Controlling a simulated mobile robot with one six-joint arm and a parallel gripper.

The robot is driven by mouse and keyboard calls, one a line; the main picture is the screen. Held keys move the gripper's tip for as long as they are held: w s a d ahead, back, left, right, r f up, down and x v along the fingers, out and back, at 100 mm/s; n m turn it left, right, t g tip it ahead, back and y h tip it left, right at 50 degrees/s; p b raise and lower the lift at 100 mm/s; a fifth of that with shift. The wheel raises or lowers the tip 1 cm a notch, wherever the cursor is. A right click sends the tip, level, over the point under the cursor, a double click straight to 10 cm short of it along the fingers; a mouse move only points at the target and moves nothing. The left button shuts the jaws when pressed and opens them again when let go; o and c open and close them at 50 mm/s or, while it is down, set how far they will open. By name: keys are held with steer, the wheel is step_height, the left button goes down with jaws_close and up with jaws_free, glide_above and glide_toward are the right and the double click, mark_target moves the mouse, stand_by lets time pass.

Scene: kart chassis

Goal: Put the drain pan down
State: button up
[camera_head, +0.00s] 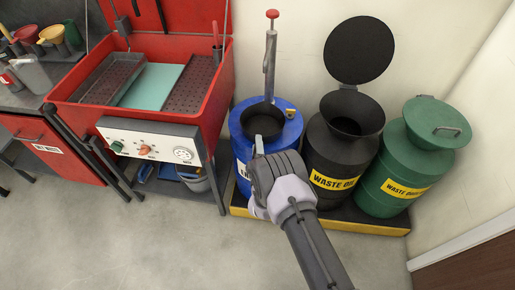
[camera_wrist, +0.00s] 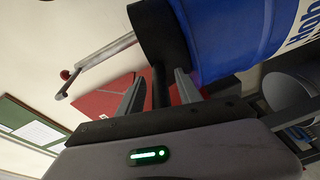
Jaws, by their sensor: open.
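A black round vessel with a straight handle, which looks like the drain pan (camera_head: 264,123), is at the top of the blue drum (camera_head: 242,150). It also shows in the wrist view as a black rounded body (camera_wrist: 155,32) beside the blue drum (camera_wrist: 225,35). My gripper (camera_head: 259,152) is in front of the drum, at the handle end. In the wrist view my gripper (camera_wrist: 158,82) is open, with the dark handle between its two fingers. Whether a finger touches the handle is unclear. The vessel's underside is hidden, so its contact with the drum is not visible.
A hand pump (camera_head: 270,55) rises behind the vessel. A black waste-oil drum (camera_head: 342,150) with a raised lid and a green drum (camera_head: 405,165) stand at right on a yellow-edged base (camera_head: 375,226). A red parts washer (camera_head: 217,90) stands at left. The front floor is clear.

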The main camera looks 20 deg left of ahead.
steer(key=p+v, duration=0.4)
steer(key=v, duration=0.8)
